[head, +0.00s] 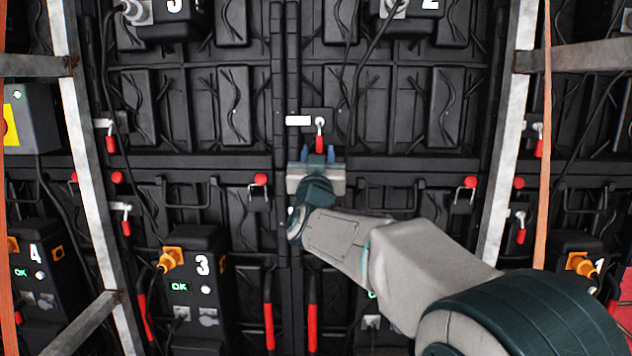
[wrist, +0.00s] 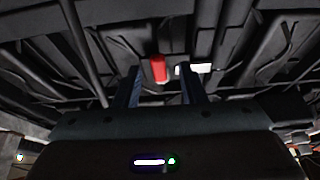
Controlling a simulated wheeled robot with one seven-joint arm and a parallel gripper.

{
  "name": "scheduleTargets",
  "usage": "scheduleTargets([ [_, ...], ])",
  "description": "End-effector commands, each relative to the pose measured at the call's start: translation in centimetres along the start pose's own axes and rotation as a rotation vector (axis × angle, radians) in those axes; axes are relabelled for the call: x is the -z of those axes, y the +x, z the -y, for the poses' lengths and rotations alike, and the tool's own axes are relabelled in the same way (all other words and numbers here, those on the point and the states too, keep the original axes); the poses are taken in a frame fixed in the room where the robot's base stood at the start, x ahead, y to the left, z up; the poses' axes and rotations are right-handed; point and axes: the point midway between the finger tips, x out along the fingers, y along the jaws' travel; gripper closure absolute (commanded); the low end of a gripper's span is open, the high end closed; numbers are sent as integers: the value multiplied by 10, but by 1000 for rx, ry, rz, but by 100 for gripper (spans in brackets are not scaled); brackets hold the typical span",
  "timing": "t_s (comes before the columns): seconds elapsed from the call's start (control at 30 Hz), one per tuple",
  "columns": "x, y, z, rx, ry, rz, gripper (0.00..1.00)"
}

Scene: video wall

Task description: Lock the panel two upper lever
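A lever with a red handle (head: 319,136) and a silver pivot hangs down at the upper middle of the black panel wall, beside a white plate (head: 298,121). It is probably the panel two upper lever. My gripper (head: 318,153) is just below it in the head view, with its two blue fingers pointing up and spread apart. In the wrist view the red handle (wrist: 159,69) shows between the open fingers, nearer the left one. I see no contact. The white plate (wrist: 196,68) is partly behind the right finger.
Similar red levers hang at left (head: 110,137) and right (head: 539,147). Black boxes numbered 2 (head: 411,15) and 3 (head: 198,276) carry cables. Metal uprights (head: 81,150) and orange straps stand in front.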

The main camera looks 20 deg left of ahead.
Motion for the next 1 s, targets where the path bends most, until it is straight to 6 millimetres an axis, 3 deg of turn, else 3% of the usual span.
scheduleTargets([
  [0.5,0,-87,1,1,1,1,63],
  [0.7,0,-101,0,0,0,0,63],
  [1.0,0,-102,0,0,0,0,63],
])
